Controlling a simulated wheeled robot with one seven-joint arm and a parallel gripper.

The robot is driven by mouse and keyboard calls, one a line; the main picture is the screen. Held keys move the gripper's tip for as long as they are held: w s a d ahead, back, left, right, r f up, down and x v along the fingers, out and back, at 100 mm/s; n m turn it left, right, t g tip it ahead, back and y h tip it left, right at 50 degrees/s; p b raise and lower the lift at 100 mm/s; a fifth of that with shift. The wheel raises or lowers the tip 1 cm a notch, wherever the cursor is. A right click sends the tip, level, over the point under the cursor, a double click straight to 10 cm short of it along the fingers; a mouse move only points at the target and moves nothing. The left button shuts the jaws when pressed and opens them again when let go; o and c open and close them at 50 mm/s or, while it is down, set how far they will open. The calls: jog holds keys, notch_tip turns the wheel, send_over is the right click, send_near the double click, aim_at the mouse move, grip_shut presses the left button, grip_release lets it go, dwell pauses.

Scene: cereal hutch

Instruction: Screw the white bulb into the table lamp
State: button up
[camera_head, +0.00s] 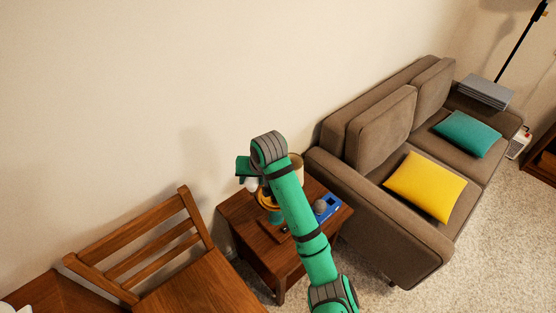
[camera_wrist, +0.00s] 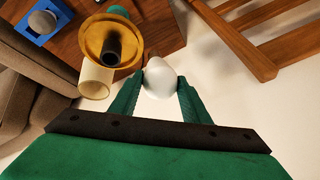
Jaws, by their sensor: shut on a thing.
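My gripper (camera_wrist: 160,84) is shut on the white bulb (camera_wrist: 161,76), which sits between the two green fingertips in the wrist view. In the head view the bulb (camera_head: 251,184) shows below the green hand, left of my arm. The table lamp (camera_wrist: 98,40) stands on the wooden side table, with a brass-coloured dish and a dark, empty socket (camera_wrist: 113,46) at its middle. The bulb is apart from the socket, to its right in the wrist view. In the head view my arm hides much of the lamp (camera_head: 264,200).
A cream cylinder (camera_wrist: 96,82) stands beside the lamp. A blue box (camera_head: 328,207) with a grey ball lies on the side table (camera_head: 246,222). A wooden chair (camera_head: 160,255) is at left, a brown sofa (camera_head: 340,190) at right. The wall is close behind.

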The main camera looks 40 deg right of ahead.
jog(key=s+d+r+m, duration=0.2)
jog(key=s+d+r, duration=0.1)
jog(key=d+r, duration=0.4)
jog(key=shift+h, duration=0.4)
jog(key=f, duration=0.5)
jog(key=shift+s+d, duration=0.1)
jog(key=shift+d, duration=0.25)
jog(key=shift+a+f, duration=0.1)
jog(key=shift+a, duration=0.1)
dwell(0.3)
jog(key=shift+d+f, duration=0.1)
jog(key=shift+f, duration=0.1)
jog(key=shift+s+d, duration=0.1)
jog(key=shift+w+a+f, duration=0.25)
jog(key=shift+w, duration=0.05)
dwell(1.1)
jog(key=shift+d+f, duration=0.1)
jog(key=shift+f, duration=0.15)
jog(key=shift+s+d+f, duration=0.1)
jog(key=shift+s+f, duration=0.15)
jog(key=shift+f, duration=0.05)
